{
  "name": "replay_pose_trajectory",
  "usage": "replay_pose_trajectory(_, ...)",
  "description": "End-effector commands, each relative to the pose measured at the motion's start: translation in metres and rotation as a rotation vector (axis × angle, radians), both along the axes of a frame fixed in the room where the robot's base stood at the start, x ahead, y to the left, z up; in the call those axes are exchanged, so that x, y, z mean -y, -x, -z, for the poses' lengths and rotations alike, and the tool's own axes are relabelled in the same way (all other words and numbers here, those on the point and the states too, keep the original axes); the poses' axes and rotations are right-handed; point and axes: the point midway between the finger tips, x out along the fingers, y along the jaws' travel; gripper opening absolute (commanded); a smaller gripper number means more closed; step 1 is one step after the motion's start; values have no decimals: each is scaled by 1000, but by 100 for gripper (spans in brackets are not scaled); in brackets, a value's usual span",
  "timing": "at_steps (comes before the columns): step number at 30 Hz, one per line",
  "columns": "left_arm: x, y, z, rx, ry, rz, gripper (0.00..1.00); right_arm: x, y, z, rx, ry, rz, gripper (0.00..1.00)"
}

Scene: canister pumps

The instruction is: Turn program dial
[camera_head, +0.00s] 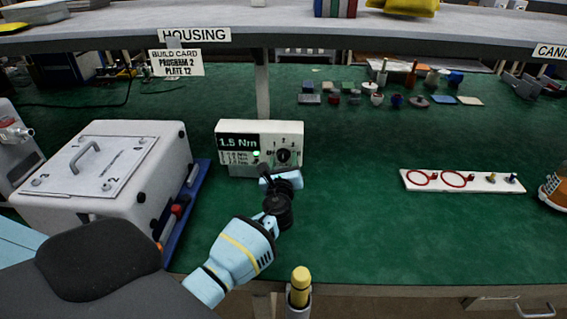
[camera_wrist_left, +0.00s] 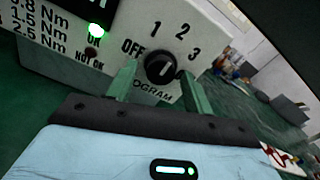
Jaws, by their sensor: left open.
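The program dial (camera_head: 283,156) is a round black knob on the white controller box (camera_head: 290,131), whose screen reads 1.5 Nm. In the left wrist view the dial (camera_wrist_left: 160,67) has OFF, 1, 2 and 3 around it. I cannot tell surely which mark it points to. A green lamp (camera_wrist_left: 97,30) is lit beside OK. My left gripper (camera_head: 270,176) is in front of the box, just below the dial. In the left wrist view its open green fingers (camera_wrist_left: 158,86) stand on either side of the dial; contact cannot be told. My right gripper is not in view.
A build card (camera_head: 176,63) reads PROGRAM 2, PLATE 12. A white lidded case (camera_head: 110,170) stands left of the box. A white strip with red rings (camera_head: 462,181) lies right. Small parts (camera_head: 375,98) sit behind. The green bench (camera_head: 350,220) is clear right of my arm.

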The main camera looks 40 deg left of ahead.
Motion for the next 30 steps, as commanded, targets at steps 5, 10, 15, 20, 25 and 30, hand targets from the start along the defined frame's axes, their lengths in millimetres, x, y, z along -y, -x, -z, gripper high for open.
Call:
replay_pose_trajectory(5,0,0,0,0,0,0,38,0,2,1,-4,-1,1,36)
replay_pose_trajectory(10,0,0,0,0,0,0,16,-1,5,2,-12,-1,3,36)
replay_pose_trajectory(15,0,0,0,1,1,0,7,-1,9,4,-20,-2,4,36)
replay_pose_trajectory(20,0,0,1,11,20,0,7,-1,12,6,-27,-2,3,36)
replay_pose_trajectory(25,1,0,2,49,83,1,7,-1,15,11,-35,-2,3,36)
replay_pose_trajectory(30,1,0,3,111,188,0,7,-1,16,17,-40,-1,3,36)
